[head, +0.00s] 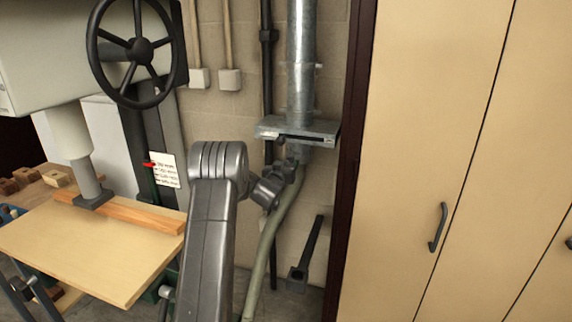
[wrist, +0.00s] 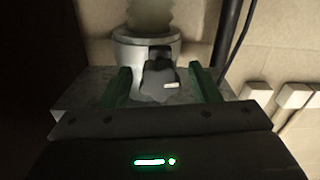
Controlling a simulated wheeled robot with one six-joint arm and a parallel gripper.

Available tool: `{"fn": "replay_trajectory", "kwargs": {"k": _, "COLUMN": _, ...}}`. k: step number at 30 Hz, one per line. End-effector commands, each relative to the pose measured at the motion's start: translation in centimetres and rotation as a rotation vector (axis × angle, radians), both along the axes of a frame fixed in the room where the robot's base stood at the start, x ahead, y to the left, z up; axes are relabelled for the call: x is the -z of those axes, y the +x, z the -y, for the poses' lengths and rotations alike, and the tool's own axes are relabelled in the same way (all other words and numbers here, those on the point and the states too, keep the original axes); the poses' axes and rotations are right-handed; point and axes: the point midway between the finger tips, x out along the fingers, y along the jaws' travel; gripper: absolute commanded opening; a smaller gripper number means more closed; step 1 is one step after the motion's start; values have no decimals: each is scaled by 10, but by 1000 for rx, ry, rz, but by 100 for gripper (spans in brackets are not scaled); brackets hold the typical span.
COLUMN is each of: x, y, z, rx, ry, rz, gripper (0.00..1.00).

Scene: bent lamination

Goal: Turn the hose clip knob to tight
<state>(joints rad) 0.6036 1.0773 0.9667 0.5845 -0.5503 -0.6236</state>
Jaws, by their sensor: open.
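The hose clip knob (wrist: 160,78) is dark grey with a pale mark on its right side, in the middle of the wrist view. It sits in front of a silver collar (wrist: 128,50), where the ribbed hose (wrist: 150,14) meets the duct. My gripper (wrist: 161,69) is open, with one green finger on each side of the knob and a visible gap at each. I cannot tell how deep the fingers reach. In the head view the greenish hose (head: 264,250) hangs below the metal duct (head: 301,60), and my wrist hides the knob.
A flat metal gate plate (head: 297,130) crosses the duct just above my wrist; it also shows behind the fingers in the wrist view (wrist: 75,92). A black pipe (head: 267,90) runs beside the duct. A tan cabinet (head: 430,100) stands right, a machine table (head: 95,245) left.

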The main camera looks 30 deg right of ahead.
Motion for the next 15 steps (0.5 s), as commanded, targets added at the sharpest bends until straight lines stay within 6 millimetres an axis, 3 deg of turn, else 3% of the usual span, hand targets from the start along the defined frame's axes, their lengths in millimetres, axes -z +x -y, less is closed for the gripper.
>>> {"fn": "replay_trajectory", "kwargs": {"k": 8, "x": 0, "y": 1, "z": 1, "rx": 0, "ry": 0, "rz": 0, "gripper": 56}}
{"fn": "replay_trajectory", "kwargs": {"k": 15, "x": 0, "y": 1, "z": 1, "rx": 0, "ry": 0, "rz": 0, "gripper": 13}}
